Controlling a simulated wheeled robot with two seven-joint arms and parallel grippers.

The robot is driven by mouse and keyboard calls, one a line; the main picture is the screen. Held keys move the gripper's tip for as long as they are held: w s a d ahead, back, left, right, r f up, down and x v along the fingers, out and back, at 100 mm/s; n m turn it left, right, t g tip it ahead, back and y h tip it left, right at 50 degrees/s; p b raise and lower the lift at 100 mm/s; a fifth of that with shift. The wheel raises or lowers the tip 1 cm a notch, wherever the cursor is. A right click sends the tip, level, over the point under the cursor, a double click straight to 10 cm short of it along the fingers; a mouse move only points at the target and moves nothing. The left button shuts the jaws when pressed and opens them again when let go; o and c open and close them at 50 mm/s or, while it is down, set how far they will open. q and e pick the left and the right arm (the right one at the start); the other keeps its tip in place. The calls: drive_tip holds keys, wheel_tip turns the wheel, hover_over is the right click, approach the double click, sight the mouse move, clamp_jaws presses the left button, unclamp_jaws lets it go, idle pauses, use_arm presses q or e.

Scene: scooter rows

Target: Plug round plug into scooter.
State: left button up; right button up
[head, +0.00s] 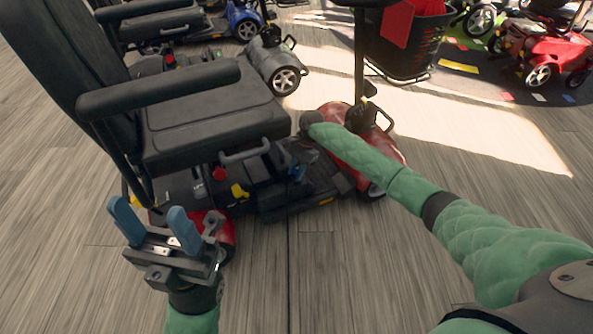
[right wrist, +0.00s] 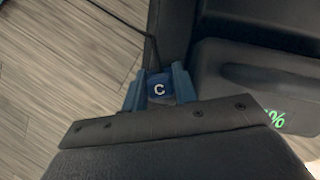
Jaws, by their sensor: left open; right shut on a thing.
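The scooter (head: 215,115) near me has a black seat, a dark floor and red body panels. My right arm reaches over it, and my right gripper (right wrist: 159,88) is low beside the seat, mostly hidden in the head view. In the right wrist view it is shut on a blue plug (right wrist: 160,91) marked "C", with a thin dark cable running up from it. The plug's front end and the scooter's socket cannot be made out. My left gripper (head: 153,222) is open and empty at the lower left, in front of the scooter's red rear part.
A dark box with green "%" lettering (right wrist: 275,118) is close to the right gripper. A black basket (head: 405,45) hangs at the scooter's front. Other scooters, including a red one (head: 545,48), stand behind. The wooden floor (head: 340,270) in front is clear.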

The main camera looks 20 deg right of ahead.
drive_tip(key=shift+f+b, duration=0.35)
drive_tip(key=shift+f, duration=0.15)
drive_tip(key=o, duration=1.1)
drive_tip(key=shift+c, duration=0.2)
drive_tip(key=p+v, duration=0.1)
drive_tip(key=v, duration=0.2)
drive_tip(key=shift+r, duration=0.1)
drive_tip(key=w+d+p, duration=0.1)
drive_tip(key=w+d, duration=0.4)
drive_tip(key=d, duration=0.5)
drive_tip(key=shift+w+d, duration=0.3)
drive_tip(key=shift+w, duration=0.1)
